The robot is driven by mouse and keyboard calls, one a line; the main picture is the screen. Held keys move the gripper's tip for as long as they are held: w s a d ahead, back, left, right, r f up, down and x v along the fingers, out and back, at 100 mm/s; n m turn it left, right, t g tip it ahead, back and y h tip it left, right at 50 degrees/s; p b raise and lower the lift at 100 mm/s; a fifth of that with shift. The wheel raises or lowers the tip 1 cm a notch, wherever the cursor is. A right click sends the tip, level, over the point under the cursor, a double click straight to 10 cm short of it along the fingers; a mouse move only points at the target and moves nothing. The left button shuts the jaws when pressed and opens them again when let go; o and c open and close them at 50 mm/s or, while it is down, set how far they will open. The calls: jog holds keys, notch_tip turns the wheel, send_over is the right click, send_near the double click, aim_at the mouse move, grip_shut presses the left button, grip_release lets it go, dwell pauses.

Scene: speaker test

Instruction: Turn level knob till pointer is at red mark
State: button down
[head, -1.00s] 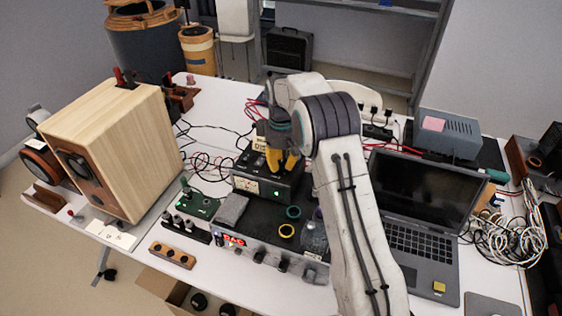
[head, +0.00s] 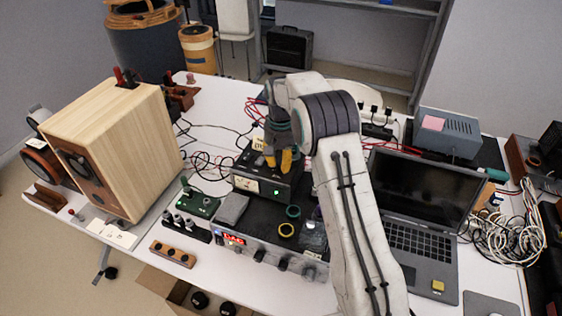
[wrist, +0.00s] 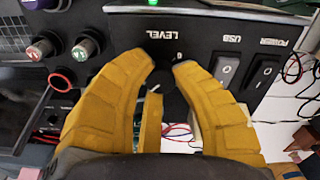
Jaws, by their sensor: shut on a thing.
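The level knob (wrist: 170,88) is dark and sits between the yellow fingertips of my gripper (wrist: 165,72) in the wrist view, below the upside-down word LEVEL. A short pale line shows near the knob, but I cannot tell for sure that it is the pointer. I cannot make out the red mark. The fingers are shut on the knob from both sides and hide part of it. In the head view my gripper (head: 278,160) points down at the black box (head: 247,185) with a meter and a green light; the knob is hidden there.
In the wrist view, USB and POWER switches (wrist: 264,70) lie right of the fingers, and red and green-topped knobs (wrist: 85,46) lie left. In the head view a wooden speaker (head: 130,140) stands left, an open laptop (head: 415,215) right, and loose cables lie around.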

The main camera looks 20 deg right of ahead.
aim_at(281, 163)
jog(key=shift+s+a+f+m, duration=0.1)
jog(key=shift+s+f+m, duration=0.15)
jog(key=shift+m, duration=0.05)
dwell(0.4)
jog(key=c, duration=1.4)
grip_release()
jog(key=o, duration=0.4)
jog(key=shift+r, duration=0.15)
jog(key=shift+w+r, duration=0.2)
jog(key=shift+r, duration=0.6)
jog(key=shift+s+r, duration=0.15)
jog(key=shift+r, duration=3.05)
